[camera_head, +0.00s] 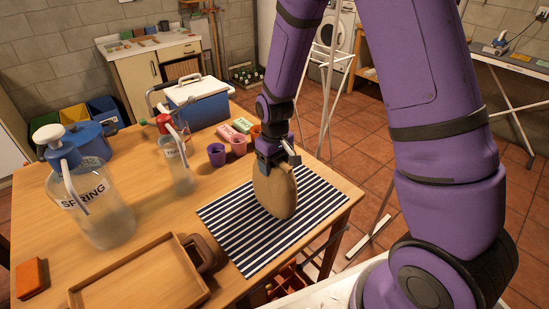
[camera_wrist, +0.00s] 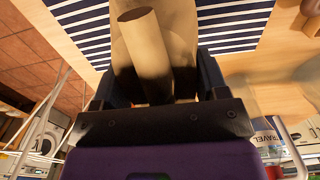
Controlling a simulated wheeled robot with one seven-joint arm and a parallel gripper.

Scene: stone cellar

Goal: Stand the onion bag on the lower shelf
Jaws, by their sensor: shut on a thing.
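A tan, rounded bag-like thing (camera_head: 275,190), which I take to be the onion bag, is upright over the striped cloth (camera_head: 225,222) on the wooden table. My gripper (camera_head: 277,160) points down and is shut on its top. In the wrist view the tan bag (camera_wrist: 183,30) sits between the jaws, with a pale cylindrical part (camera_wrist: 146,45) in front of it. I cannot tell whether its bottom touches the cloth. No lower shelf can be made out clearly.
Small cups (camera_head: 217,154), a blue cooler (camera_head: 200,102), two glass dispensers (camera_head: 105,215) and a wooden tray (camera_head: 140,278) stand on the wooden table (camera_head: 205,190). A red crate (camera_head: 290,280) is below its edge. A white drying rack (camera_head: 325,75) stands beyond on the tiled floor.

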